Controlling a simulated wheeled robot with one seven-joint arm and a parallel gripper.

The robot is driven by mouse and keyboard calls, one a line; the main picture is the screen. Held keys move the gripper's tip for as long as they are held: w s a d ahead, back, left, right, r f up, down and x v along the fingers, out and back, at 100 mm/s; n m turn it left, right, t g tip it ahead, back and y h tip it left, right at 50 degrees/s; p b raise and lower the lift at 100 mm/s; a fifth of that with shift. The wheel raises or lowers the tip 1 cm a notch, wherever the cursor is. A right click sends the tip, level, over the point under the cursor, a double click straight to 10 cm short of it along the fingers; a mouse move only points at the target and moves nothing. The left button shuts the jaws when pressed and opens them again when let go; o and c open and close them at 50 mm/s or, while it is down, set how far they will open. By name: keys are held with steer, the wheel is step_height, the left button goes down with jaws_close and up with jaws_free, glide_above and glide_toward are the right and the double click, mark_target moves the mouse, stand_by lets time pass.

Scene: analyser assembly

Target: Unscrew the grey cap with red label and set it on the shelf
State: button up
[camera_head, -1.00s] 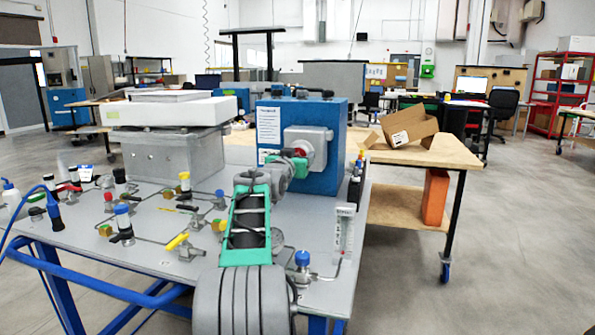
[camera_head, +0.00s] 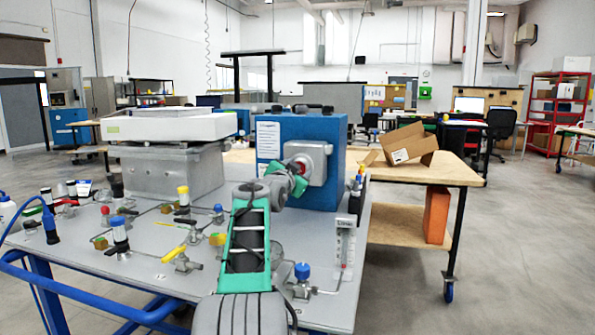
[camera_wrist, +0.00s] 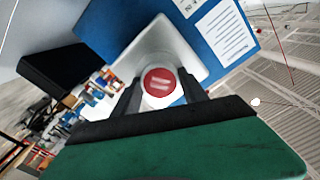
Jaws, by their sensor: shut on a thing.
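The cap (camera_wrist: 160,100) has a round red label with pale marks and a light grey rim. It sits between the two dark fingers of my gripper (camera_wrist: 160,95), which is shut on it. Behind it is the light grey square housing (camera_wrist: 186,47) on the blue analyser (camera_wrist: 110,22). In the head view the red label shows at the grey housing (camera_head: 318,150) on the front of the blue analyser (camera_head: 340,165). My gripper (camera_head: 298,181) reaches it from below, hiding part of the cap. I cannot tell whether the cap touches the housing or is apart.
The grey bench top (camera_head: 150,275) carries several valves and coloured knobs left of my arm, and a flow meter (camera_head: 344,245) at right. A white-topped device (camera_head: 165,125) stands left. A wooden table (camera_head: 440,172) with a cardboard box (camera_head: 405,145) and a red shelf unit (camera_head: 560,85) are at right.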

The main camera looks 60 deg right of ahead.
steer(key=c, duration=0.5)
steer(key=shift+r+n, duration=0.15)
steer(key=shift+n, duration=0.15)
jaws_close()
steer(key=n+p, duration=1.2)
steer(key=n, duration=1.1)
steer(key=shift+w+n+p, duration=0.1)
steer(key=shift+n+p, duration=0.2)
steer(key=shift+p, duration=0.1)
steer(key=o, duration=1.4)
jaws_free()
steer(key=shift+o, duration=0.2)
steer(key=shift+f, duration=0.2)
